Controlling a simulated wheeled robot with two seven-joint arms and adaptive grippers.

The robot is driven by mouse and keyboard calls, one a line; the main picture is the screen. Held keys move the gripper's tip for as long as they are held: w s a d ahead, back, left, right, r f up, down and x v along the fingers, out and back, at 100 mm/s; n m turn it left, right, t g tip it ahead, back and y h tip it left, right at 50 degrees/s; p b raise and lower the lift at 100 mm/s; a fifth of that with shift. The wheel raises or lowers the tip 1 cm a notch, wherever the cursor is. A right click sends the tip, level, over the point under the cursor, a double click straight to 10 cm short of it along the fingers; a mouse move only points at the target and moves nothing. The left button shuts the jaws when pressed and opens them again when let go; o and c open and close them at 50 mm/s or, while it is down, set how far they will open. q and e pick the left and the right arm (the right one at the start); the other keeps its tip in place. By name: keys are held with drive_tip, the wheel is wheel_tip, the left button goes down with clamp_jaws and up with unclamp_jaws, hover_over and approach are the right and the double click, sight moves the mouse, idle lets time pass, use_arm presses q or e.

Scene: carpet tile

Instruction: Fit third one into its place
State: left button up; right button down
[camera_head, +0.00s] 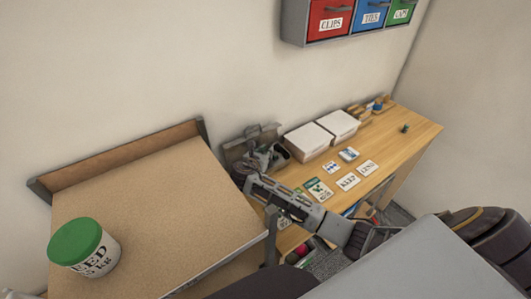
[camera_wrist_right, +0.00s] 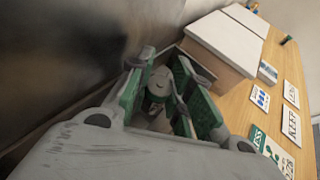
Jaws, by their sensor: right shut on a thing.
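My right gripper (camera_head: 262,158) reaches in from the right over the back left end of the wooden table. In the right wrist view its green-padded fingers (camera_wrist_right: 166,88) are shut on a small pale, rounded thing (camera_wrist_right: 159,82). The fingers hide much of it, and I cannot tell exactly what it is. A grey metal fixture (camera_head: 236,150) stands by the wall close to the gripper; I cannot tell whether they touch. My left gripper is not in view.
White boxes (camera_head: 308,142) stand against the wall right of the gripper. Flat labelled cards (camera_head: 348,181) lie in front of them. A green-lidded tub (camera_head: 76,243) stands on the brown board surface (camera_head: 150,205) at left. Labelled drawers (camera_head: 330,18) hang above. The table's right part is mostly clear.

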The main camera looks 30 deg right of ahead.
drive_tip(key=shift+f+p, duration=0.15)
drive_tip(key=shift+p, duration=1.05)
idle(1.4)
drive_tip(key=shift+f, duration=0.9)
idle(1.4)
